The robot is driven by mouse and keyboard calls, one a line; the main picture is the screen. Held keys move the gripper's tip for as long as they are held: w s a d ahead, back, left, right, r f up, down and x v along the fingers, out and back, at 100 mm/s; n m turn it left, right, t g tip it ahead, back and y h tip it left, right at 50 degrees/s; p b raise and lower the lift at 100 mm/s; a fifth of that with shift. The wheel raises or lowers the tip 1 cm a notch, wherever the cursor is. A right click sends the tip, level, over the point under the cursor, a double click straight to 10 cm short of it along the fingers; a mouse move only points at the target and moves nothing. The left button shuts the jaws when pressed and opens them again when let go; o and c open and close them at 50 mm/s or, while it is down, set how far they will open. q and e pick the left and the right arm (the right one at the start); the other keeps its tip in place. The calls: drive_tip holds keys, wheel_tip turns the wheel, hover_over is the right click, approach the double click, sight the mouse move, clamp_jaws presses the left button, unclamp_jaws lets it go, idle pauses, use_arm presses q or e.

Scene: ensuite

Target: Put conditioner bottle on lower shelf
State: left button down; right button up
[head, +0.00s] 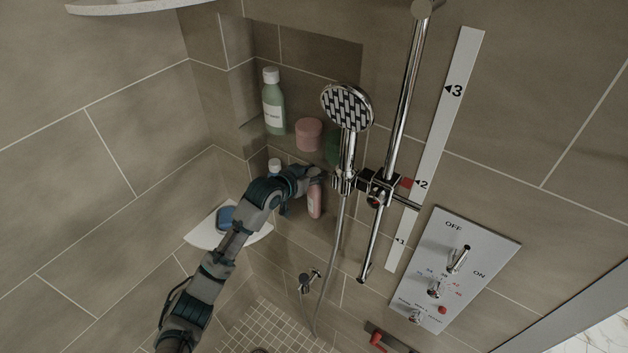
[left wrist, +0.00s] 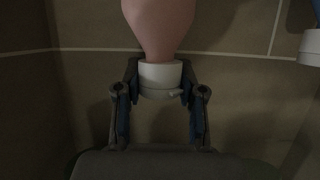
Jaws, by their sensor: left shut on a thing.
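A pink bottle (head: 315,200) is in my left gripper (head: 305,182), by the lower part of the wall niche. In the left wrist view, its white cap (left wrist: 161,78) sits between the two fingers (left wrist: 161,92), with the pink body (left wrist: 158,25) beyond. I cannot read a label on it, nor tell whether it touches a shelf. The upper niche shelf holds a green bottle (head: 273,103) with a white cap and label, and a pink round tub (head: 309,134). Another white-capped bottle (head: 274,166) stands lower, partly hidden by my arm. My right gripper is out of view.
The shower head (head: 347,106), its hose and the chrome rail (head: 404,95) stand just right of the gripper. A white corner shelf (head: 205,238) with a blue item (head: 226,217) lies behind my arm. A control panel (head: 455,265) is at right.

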sight(314, 192)
use_arm(q)
drive_tip(key=shift+a+f+p, duration=0.2)
drive_tip(key=shift+f+p, duration=0.2)
drive_tip(key=shift+f, duration=1.25)
drive_tip(key=c, duration=0.7)
unclamp_jaws()
drive_tip(key=shift+f, duration=0.1)
drive_tip(key=shift+s, duration=0.1)
